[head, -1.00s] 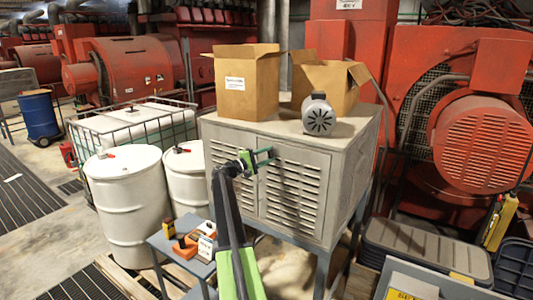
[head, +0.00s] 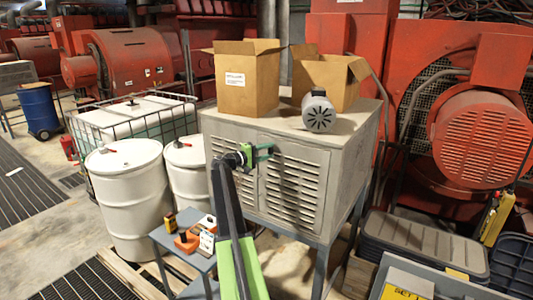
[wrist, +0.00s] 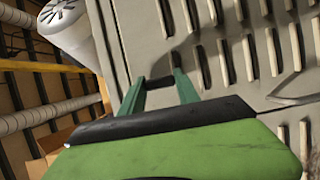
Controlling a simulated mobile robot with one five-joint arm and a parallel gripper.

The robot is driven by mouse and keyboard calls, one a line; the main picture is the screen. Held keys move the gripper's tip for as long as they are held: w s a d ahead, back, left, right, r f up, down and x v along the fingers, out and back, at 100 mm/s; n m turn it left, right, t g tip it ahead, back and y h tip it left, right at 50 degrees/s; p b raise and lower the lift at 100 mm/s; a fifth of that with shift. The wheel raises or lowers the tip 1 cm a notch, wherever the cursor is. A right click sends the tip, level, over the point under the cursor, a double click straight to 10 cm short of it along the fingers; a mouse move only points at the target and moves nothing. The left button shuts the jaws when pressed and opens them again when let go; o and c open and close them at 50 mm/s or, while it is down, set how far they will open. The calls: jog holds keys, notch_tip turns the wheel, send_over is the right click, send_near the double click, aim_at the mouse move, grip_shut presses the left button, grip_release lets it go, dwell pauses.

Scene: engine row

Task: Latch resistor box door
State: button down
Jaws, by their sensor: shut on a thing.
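The resistor box (head: 342,150) is a grey cabinet on legs with louvred doors on its front. The doors look about flush with the front. My gripper (head: 264,151) is at the upper front, by the seam between the left door (head: 233,180) and the right door (head: 293,182). In the wrist view, the green fingers of my gripper (wrist: 158,75) are on both sides of a small dark piece (wrist: 160,83), seemingly the latch handle, and are shut on it. The louvred door face (wrist: 235,60) is just beyond. The fingers hide much of the latch.
Two open cardboard boxes (head: 247,78) and a grey motor (head: 318,112) stand on top of the cabinet. White drums (head: 130,195) and a small blue-grey table (head: 165,238) with tools are at left. Dark cases (head: 425,245) stand at right.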

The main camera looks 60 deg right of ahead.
jog(key=c, duration=0.9)
grip_release()
jog(key=shift+w, duration=0.1)
jog(key=v, duration=1.7)
jog(key=shift+a, duration=0.2)
